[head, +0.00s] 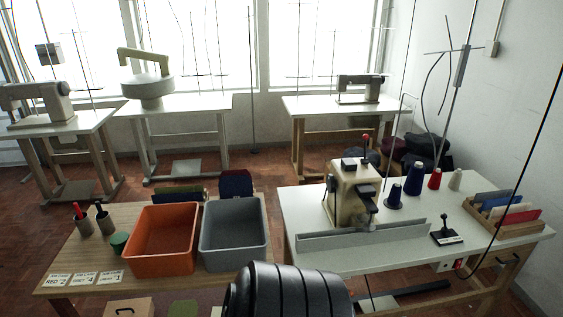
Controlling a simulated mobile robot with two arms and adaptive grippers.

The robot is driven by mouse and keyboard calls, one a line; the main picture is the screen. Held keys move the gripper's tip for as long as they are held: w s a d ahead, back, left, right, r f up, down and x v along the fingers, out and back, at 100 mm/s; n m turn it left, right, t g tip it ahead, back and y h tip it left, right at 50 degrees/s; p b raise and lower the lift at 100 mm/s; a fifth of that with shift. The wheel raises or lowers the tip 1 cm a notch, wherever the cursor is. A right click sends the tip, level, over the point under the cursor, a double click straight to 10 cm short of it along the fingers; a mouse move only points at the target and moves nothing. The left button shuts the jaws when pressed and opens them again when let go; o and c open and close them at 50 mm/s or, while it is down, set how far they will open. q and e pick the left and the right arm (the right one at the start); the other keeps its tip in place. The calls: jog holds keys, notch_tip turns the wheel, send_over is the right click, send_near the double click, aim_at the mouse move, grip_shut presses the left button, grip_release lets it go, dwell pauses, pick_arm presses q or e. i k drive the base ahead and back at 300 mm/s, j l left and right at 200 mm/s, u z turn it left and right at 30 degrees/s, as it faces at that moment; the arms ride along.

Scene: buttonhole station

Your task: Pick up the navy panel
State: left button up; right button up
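A wooden rack (470,206) stands on the right part of the white sewing table. Several thin panels stand in it. One at the back is dark blue (492,195) and looks like the navy panel; a red panel (522,217) is at the front, with paler ones between. A dark navy piece (235,182) with red at its side also shows behind the grey bin; I cannot tell what it is. Neither gripper is in view. A black ribbed part of mine covers the bottom middle.
The sewing machine (354,190), thread cones (413,178), a small black lever (445,229) and a long grey fence (365,236) occupy the white table. An orange bin (162,240) and a grey bin (235,234) stand on the wooden table, beside labelled cards (83,279).

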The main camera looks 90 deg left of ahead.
aim_at(235, 185)
jog(key=u, duration=3.1)
jog(key=z, duration=0.3)
